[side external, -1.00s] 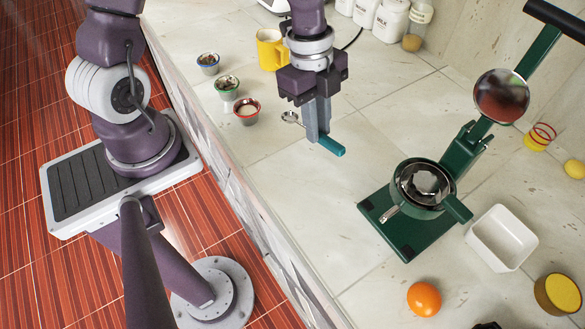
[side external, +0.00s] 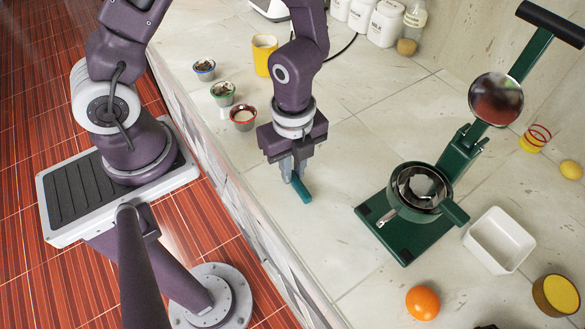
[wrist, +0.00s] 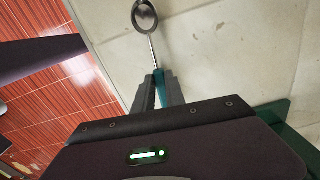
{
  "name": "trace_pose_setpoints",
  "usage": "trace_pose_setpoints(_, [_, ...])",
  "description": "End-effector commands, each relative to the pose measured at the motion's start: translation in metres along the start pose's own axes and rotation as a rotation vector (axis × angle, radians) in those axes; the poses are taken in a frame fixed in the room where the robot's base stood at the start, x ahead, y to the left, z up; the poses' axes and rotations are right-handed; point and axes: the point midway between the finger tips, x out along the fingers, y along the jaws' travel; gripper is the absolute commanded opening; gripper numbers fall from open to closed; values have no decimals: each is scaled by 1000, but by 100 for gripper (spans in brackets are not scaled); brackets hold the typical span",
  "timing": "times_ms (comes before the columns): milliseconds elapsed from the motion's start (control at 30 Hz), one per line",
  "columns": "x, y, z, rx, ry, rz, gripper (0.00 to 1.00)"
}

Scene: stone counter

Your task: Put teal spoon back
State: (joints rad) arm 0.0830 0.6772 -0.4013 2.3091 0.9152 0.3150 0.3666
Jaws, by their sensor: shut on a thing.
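The teal spoon has a teal handle and a metal bowl. Its handle end (side external: 301,190) sticks out below my gripper (side external: 291,172) in the side view, over the bare counter near the front edge. The wrist view shows the round bowl (wrist: 144,16) at the top and the teal handle between the fingers (wrist: 158,90). My gripper is shut on the handle. The spoon's bowl is hidden behind my gripper in the side view. I cannot tell how high the spoon is above the counter.
Small cups with red (side external: 243,117), green (side external: 223,93) and blue (side external: 204,69) rims stand at the left edge, near a yellow mug (side external: 264,54). A green press (side external: 415,205), white square bowl (side external: 498,240) and orange (side external: 422,302) are at right. Counter between is clear.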

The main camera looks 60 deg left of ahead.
Motion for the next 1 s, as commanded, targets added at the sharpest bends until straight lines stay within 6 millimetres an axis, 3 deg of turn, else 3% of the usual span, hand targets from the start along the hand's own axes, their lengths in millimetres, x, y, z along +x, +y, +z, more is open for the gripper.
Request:
trace_pose_setpoints(300, [6,0,0,0,1,0,0])
trace_pose_setpoints(333, [6,0,0,-1,1,-1,21])
trace_pose_setpoints(400, [6,0,0,-1,1,-1,35])
trace_pose_setpoints(433, [6,0,0,0,1,-1,37])
trace_pose_setpoints(767, [10,0,0,1,1,-1,37])
trace_pose_setpoints(1000, [-41,2,1,-4,2,-6,37])
